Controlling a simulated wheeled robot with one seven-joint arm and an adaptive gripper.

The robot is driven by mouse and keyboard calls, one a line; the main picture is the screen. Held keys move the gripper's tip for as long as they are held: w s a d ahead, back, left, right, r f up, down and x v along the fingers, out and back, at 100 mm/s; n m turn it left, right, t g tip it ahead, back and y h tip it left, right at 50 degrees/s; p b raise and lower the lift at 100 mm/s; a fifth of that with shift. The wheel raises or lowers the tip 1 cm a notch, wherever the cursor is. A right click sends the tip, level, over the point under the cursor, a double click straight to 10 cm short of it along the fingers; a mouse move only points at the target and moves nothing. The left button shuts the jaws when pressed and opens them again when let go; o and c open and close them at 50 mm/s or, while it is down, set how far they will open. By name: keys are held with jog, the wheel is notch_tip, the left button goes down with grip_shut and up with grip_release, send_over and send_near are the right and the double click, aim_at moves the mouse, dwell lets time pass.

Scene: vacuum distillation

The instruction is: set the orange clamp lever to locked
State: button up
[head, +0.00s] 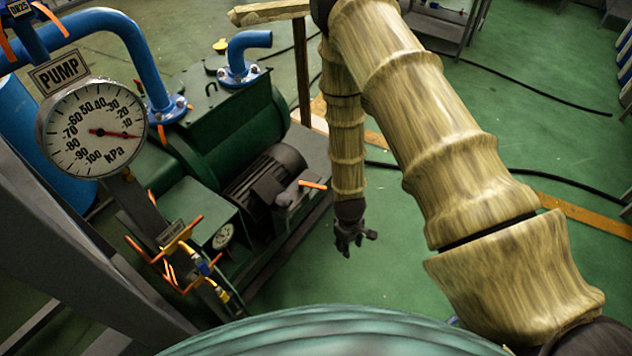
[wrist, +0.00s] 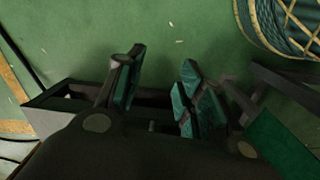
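Several orange levers show in the head view, and I cannot tell which is the clamp lever. One orange lever (head: 312,185) sticks out beside the pump motor. Orange handles (head: 170,262) cluster around a small valve fitting at the lower left. Another orange lever (head: 46,12) is by the DN25 label (head: 18,8) at the upper left corner, partly cut off. My gripper (head: 355,236) hangs over the green floor, right of the pump and apart from all levers. In the wrist view my gripper (wrist: 160,90) has its fingers apart with nothing between them.
The green pump (head: 215,125) with blue pipes (head: 110,30) fills the left. A pressure gauge (head: 92,128) marked PUMP stands in front of it. A grey rail (head: 75,265) crosses the lower left. Green floor (head: 570,130) to the right is mostly clear, with a black cable (head: 535,85).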

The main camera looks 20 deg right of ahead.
jog(key=w+r+n, duration=0.3)
jog(key=w+r, duration=0.1)
jog(key=w, duration=0.9)
notch_tip(320, 180, up, 8)
jog(key=n+y, duration=0.1)
jog(key=n, duration=0.2)
send_over(317, 185)
jog(key=shift+d+f+p, duration=0.1)
jog(key=shift+f+p, duration=0.7)
jog(key=shift+f, duration=4.45)
grip_shut()
